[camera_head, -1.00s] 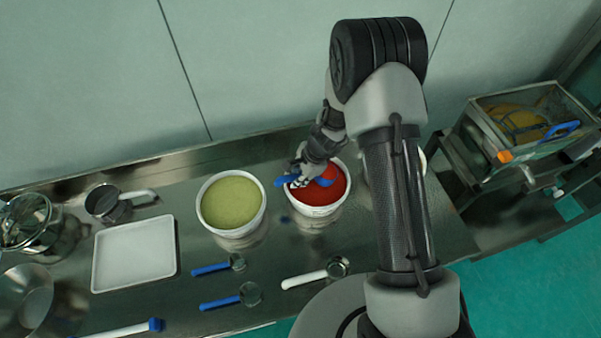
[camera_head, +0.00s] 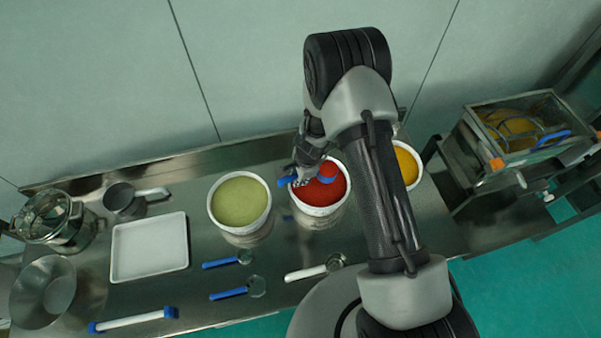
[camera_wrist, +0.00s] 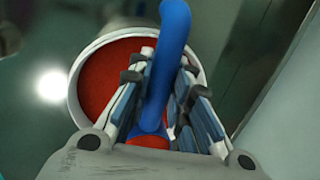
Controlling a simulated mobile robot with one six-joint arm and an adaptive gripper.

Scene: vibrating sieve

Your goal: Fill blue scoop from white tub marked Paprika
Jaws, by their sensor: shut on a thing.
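The white tub of red powder (camera_head: 318,206) stands on the steel bench between two other tubs; no marking is readable. It also shows below the gripper in the wrist view (camera_wrist: 95,85). My gripper (camera_head: 311,168) is over this tub, at its back left in the head view. It is shut on the handle of the blue scoop (camera_head: 288,181), which also shows between the fingers in the wrist view (camera_wrist: 170,50). The scoop's bowl (camera_head: 327,172) looks full of red powder and appears above the powder surface. Its exact height is unclear.
A tub of green powder (camera_head: 240,203) stands left and a tub of yellow powder (camera_head: 408,166) right, partly behind my arm. A white tray (camera_head: 150,247), small scoops (camera_head: 237,290) and a metal bowl (camera_head: 43,292) lie leftward and in front. The sieve machine (camera_head: 520,130) is far right.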

